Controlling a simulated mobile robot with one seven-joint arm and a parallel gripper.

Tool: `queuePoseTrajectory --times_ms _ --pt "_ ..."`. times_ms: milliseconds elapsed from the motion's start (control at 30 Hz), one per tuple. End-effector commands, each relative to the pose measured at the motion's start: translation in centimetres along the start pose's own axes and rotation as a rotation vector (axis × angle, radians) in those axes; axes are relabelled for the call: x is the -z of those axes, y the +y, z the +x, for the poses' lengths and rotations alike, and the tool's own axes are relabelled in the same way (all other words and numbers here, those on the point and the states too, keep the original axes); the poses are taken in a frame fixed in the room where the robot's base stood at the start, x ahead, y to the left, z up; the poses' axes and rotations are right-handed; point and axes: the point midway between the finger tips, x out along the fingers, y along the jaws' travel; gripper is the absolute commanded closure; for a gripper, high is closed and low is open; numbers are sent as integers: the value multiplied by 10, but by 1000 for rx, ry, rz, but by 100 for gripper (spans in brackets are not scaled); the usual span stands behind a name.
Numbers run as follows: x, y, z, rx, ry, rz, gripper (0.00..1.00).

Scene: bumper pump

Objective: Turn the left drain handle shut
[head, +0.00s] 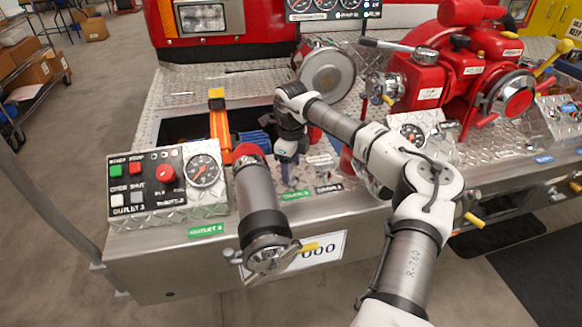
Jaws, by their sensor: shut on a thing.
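My gripper (285,155) points down over the diamond-plate bumper, just right of the red-topped grey outlet pipe. It is shut on a small handle, taken as the left drain handle, which is mostly hidden by the fingers and wrist. How far the handle is turned cannot be told.
The grey outlet pipe (262,190) with a capped end and yellow lever stands left of the gripper. A control panel (168,180) is further left. A red pump (455,70) fills the right. A round silver cap (327,75) stands behind my arm.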

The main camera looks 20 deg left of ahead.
Motion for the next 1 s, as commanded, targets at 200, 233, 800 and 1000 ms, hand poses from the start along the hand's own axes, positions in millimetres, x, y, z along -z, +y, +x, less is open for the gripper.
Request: queuePoseTrajectory --times_ms 200,233,800,1000 --pt "1 0 1 1 1 206 65" --pt "1 -1 1 2 2 235 65" --pt "1 0 0 2 1 742 65" --pt "1 0 0 2 2 861 65"
